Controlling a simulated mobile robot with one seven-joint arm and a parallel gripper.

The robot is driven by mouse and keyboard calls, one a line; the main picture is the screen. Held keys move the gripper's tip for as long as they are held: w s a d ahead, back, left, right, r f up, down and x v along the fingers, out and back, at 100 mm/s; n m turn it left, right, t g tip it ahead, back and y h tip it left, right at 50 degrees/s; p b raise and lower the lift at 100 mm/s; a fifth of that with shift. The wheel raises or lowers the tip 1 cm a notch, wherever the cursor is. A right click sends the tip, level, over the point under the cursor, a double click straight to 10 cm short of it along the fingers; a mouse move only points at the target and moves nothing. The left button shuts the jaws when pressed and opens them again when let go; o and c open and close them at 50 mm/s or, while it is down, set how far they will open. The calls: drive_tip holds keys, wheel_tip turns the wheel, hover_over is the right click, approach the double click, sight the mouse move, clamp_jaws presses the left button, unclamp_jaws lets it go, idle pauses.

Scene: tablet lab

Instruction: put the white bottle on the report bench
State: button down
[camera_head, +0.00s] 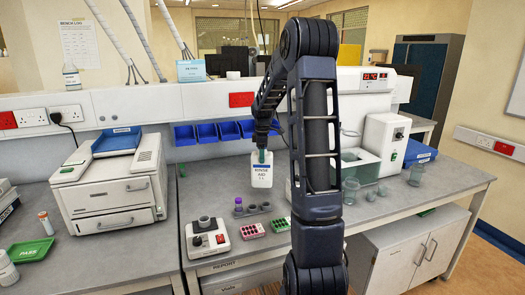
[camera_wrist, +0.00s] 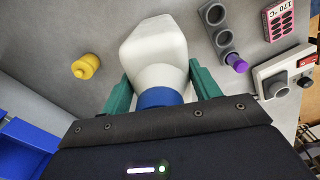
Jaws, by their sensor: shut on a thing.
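The white bottle (camera_head: 262,175), labelled "RINSE AID", is upright over the back part of the bench marked "REPORT" (camera_head: 215,268). My gripper (camera_head: 261,156) is shut on it near its top. In the wrist view, my gripper's green fingers (camera_wrist: 160,90) stand on both sides of the white bottle (camera_wrist: 158,50) at its blue cap. The bench top (camera_wrist: 110,25) shows behind it. I cannot tell whether the bottle's base touches the bench.
A rack with a purple-capped vial (camera_head: 238,205), a pink well tray (camera_head: 251,229), a green one (camera_head: 280,225) and a small dial device (camera_head: 207,237) stand in front. Blue bins (camera_head: 208,131) line the back wall. A yellow object (camera_wrist: 86,66) is beside the bottle. A printer (camera_head: 110,185) stands left.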

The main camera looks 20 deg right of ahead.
drive_tip(key=shift+f, duration=2.2)
drive_tip(key=shift+c, duration=1.9)
unclamp_jaws()
